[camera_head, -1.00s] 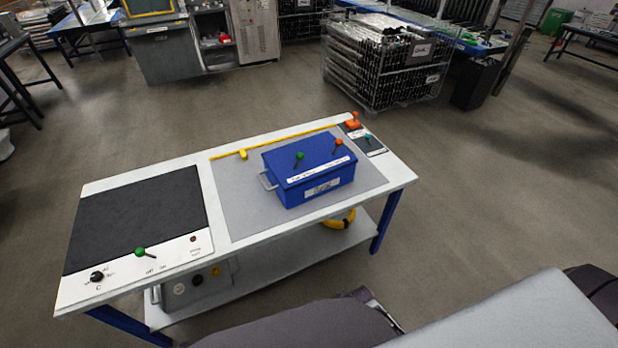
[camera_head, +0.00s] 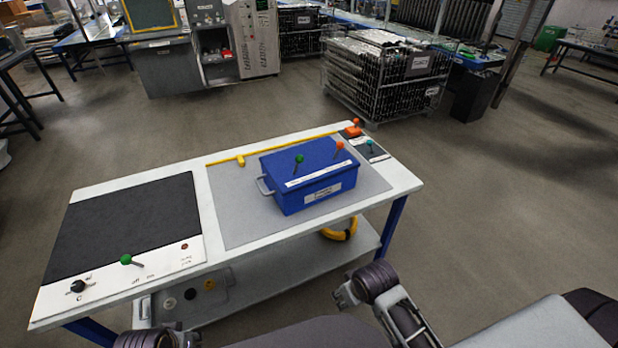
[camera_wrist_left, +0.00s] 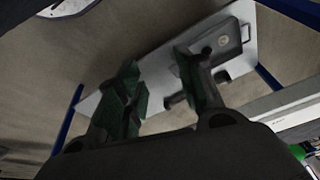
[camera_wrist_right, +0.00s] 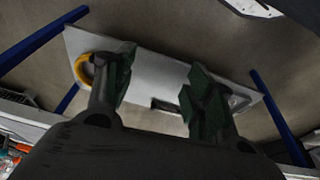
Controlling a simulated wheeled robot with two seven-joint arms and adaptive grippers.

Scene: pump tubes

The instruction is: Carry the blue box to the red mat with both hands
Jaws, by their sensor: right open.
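The blue box (camera_head: 308,175) sits upright on a grey mat (camera_head: 235,225) on the right part of a white workbench. Its grey side handle (camera_head: 264,187) faces left; its right side is hidden. A green-knobbed and an orange-knobbed lever stand on its lid. No red mat shows; a black panel (camera_head: 125,225) covers the bench's left part. My right gripper (camera_wrist_right: 160,72) is open and empty, in front of the bench, right of and nearer than the box. My left gripper (camera_wrist_left: 158,75) is open and empty, near the bench's front left, well apart from the box.
A yellow bar (camera_head: 275,149) runs along the bench's back edge. A small switch panel (camera_head: 372,150) stands at the back right corner. A green-knobbed lever (camera_head: 126,260) rises at the front left. A lower shelf (camera_head: 290,280) holds a yellow coil (camera_head: 342,230) and a grey case.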

